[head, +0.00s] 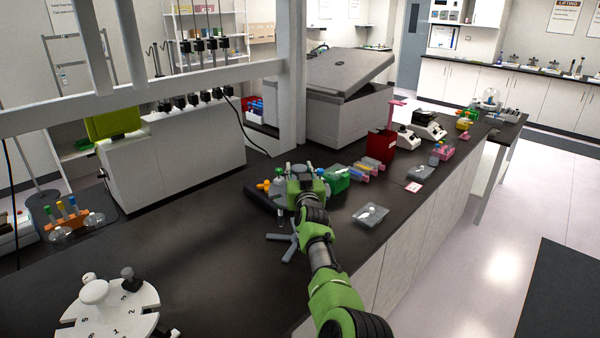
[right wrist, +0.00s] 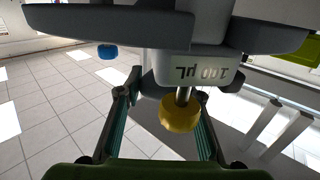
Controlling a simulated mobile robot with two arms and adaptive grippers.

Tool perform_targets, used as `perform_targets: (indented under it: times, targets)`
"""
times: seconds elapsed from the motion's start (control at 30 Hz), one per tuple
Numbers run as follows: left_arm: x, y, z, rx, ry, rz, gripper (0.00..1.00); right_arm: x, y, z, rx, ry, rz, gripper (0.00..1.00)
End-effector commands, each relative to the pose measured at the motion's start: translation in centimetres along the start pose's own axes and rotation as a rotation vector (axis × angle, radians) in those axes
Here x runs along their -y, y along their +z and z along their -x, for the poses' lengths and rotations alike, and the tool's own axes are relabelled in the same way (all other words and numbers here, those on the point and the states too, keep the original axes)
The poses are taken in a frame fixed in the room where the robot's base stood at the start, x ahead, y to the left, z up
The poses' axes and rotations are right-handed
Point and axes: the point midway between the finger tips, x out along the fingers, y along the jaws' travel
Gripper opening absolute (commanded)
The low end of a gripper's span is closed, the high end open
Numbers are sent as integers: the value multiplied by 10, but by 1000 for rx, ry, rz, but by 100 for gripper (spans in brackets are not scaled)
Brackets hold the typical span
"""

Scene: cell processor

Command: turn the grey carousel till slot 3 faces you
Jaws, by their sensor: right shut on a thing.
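A pale round carousel (head: 137,302) with numbered slots, a white centre knob and a small grey piece at its back right stands at the lower left of the head view. Numerals 1 and 2 read, with 1 near the bottom edge; 3 is not legible. My right gripper (head: 303,186) is far from this disc, at a grey star-footed stand (head: 281,238) with coloured-top pipettes. My left gripper is out of view.
A green rack (head: 338,180), a red box (head: 381,146) and a grey tray (head: 370,215) are right of my right gripper. An orange tube rack (head: 68,219) stands at the left. The dark bench (head: 205,245) is clear between the disc and the stand.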

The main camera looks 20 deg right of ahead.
Motion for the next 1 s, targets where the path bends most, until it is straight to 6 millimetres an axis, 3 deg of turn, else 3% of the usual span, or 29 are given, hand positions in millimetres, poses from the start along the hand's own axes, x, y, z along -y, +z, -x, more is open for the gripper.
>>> perform_targets:
  times: [0.67,0.7,0.77,1.0]
  targets:
    - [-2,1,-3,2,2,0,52,2,-2,-3,-2,15,0,0]
    - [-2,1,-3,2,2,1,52,2,-2,-3,-2,15,0,37]
    - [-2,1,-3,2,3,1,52,2,-2,-3,-2,15,0,52]
    - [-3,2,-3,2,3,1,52,1,-1,-3,-1,16,0,52]
